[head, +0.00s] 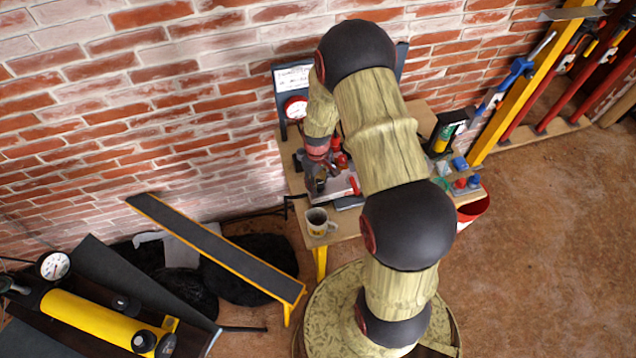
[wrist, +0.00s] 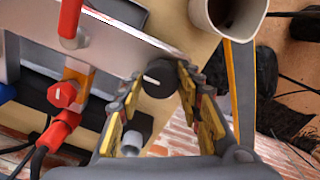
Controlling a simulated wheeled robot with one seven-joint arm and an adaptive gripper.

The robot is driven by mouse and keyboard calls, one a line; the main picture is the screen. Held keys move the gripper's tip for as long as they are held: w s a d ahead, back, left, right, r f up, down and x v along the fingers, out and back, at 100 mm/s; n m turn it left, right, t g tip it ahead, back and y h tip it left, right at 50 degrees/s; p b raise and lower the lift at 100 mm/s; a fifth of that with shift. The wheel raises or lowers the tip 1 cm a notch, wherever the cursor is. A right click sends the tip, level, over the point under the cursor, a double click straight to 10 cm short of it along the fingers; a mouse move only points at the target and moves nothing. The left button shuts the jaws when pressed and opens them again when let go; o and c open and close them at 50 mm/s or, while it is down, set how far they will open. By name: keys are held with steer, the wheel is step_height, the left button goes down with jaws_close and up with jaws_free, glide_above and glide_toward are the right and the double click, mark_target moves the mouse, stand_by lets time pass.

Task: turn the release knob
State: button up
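A round black knob (wrist: 158,78) with a white pointer line shows in the wrist view, on the edge of a pale metal plate. My gripper (wrist: 160,80) is open, with one yellow-padded finger on each side of this knob. The right finger is very close to it; I cannot tell whether it touches. A red six-sided knob (wrist: 62,94), also with a white line, sits to the left on an orange fitting. No label tells which is the release knob. In the head view my gripper (head: 318,184) is low over the small wooden table, and my arm hides much of it.
A mug (head: 319,222) stands at the table's front left corner, close to my gripper in the wrist view (wrist: 228,14). A red-rimmed gauge (head: 295,109) stands behind, near the brick wall. A yellow-legged ramp (head: 215,246) is left. Open floor lies right.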

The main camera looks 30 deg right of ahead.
mark_target(318, 184)
steer(key=o, duration=0.4)
step_height(318, 184, up, 12)
steer(key=shift+a+f, duration=0.1)
stand_by(0.6)
stand_by(0.4)
